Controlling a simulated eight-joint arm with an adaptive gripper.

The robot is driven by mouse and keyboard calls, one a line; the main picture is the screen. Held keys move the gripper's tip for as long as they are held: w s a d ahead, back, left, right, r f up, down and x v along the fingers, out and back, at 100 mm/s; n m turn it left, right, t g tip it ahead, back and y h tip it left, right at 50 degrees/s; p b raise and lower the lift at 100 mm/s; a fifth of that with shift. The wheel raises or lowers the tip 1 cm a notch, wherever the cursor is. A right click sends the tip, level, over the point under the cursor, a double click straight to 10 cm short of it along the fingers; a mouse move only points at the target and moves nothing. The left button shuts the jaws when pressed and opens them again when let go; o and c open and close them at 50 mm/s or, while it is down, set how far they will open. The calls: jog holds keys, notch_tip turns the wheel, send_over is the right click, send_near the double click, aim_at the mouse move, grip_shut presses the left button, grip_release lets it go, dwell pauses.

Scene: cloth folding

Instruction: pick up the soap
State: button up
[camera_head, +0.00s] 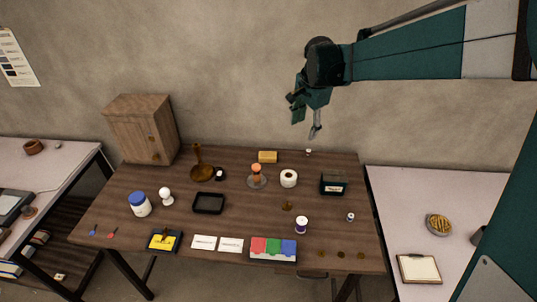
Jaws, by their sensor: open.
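A yellowish-tan block (267,157) lies near the back edge of the wooden table (240,215); it looks like the soap, though it is too small to be sure. My gripper (306,123) is open and empty, its fingers pointing down. In the picture it is above and to the right of the block, clear of the table and apart from everything on it. Nothing hides the block.
An orange-topped object (257,175) and a white roll (289,178) stand in front of the block. A brown flask (200,165) is left of it, beside a wooden cabinet (145,128). A black tray (208,203) and dark box (333,183) also stand on the table.

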jog(key=w+a+f+m+g, duration=0.1)
jog(key=w+a+f+m, duration=0.2)
jog(key=w+a+f, duration=0.6)
jog(key=m+g+p, duration=0.1)
jog(key=m+g, duration=0.1)
jog(key=m, duration=0.1)
send_over(268, 154)
jog(key=f, duration=1.1)
jog(key=shift+s+d+f, duration=0.15)
jog(key=shift+s+d, duration=0.1)
jog(key=shift+s, duration=0.05)
jog(key=shift+w+a+f, duration=0.15)
jog(key=shift+a+f, duration=0.15)
jog(key=shift+f, duration=0.15)
jog(key=shift+f, duration=0.1)
jog(key=shift+f, duration=1.2)
jog(key=shift+f, duration=0.15)
jog(key=shift+f+b, duration=0.4)
jog(key=shift+f, duration=2.05)
jog(key=shift+c, duration=0.7)
